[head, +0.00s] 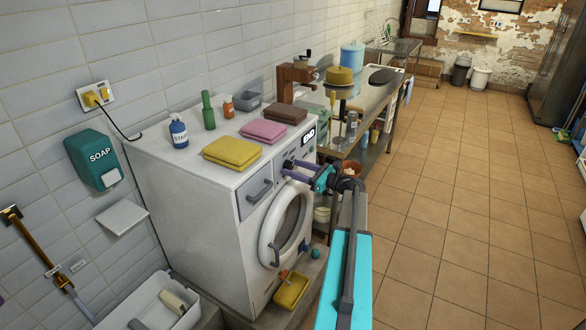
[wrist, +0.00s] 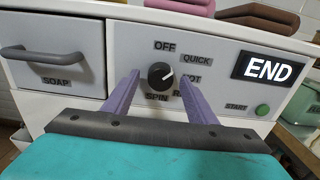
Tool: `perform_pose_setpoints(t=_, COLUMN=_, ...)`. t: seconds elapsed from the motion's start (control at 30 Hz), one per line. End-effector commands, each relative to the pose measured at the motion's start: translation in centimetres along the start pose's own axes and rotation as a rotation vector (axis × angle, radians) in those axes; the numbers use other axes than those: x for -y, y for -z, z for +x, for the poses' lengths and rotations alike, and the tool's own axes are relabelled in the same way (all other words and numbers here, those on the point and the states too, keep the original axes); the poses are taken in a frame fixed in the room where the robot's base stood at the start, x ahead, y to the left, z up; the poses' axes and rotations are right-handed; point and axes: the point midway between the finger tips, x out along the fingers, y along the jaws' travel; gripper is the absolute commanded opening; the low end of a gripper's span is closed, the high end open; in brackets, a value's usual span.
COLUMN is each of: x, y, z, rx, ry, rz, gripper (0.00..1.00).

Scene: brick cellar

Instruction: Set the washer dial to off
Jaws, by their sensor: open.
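The washer (head: 215,215) stands against the tiled wall, its front facing right. In the wrist view its black round dial (wrist: 160,75) sits on the panel among the labels OFF, QUICK, HOT and SPIN, with another label partly hidden. The dial's white mark points right and slightly up, near QUICK and HOT, away from OFF (wrist: 165,47). My gripper (wrist: 161,78) is open, with one purple finger on each side of the dial and gaps between. In the head view my gripper (head: 288,169) is at the panel and hides the dial. I cannot tell whether the fingertips reach around it.
The display (wrist: 268,68) reads END, above a green start button (wrist: 262,109). The soap drawer (wrist: 55,62) is at the left. Folded towels (head: 232,152) and bottles stand on the washer top. A yellow container (head: 292,290) is below the round door. The tiled floor at right is clear.

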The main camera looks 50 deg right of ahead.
Motion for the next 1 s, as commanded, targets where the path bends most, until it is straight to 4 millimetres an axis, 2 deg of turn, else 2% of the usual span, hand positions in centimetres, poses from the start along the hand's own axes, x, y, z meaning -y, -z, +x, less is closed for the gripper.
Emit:
perform_pose_setpoints(t=0.37, x=0.0, y=0.0, z=0.4, rx=0.000, ry=0.001, rz=0.000, gripper=0.52)
perform_pose_setpoints(t=0.6, x=0.0, y=0.0, z=0.4, rx=0.000, ry=0.001, rz=0.000, gripper=0.13)
perform_pose_setpoints(t=0.63, x=0.0, y=0.0, z=0.4, rx=0.000, ry=0.001, rz=0.000, gripper=0.11)
perform_pose_setpoints(t=0.67, x=-2.0, y=-0.1, z=0.5, rx=0.000, ry=0.000, rz=0.000, gripper=0.10)
perform_pose_setpoints(t=0.73, x=-0.7, y=0.0, z=0.4, rx=0.000, ry=-0.002, rz=-0.001, gripper=0.11)
perform_pose_setpoints(t=1.0, x=-0.1, y=0.3, z=0.2, rx=-0.002, ry=-0.004, rz=-0.028, gripper=0.11)
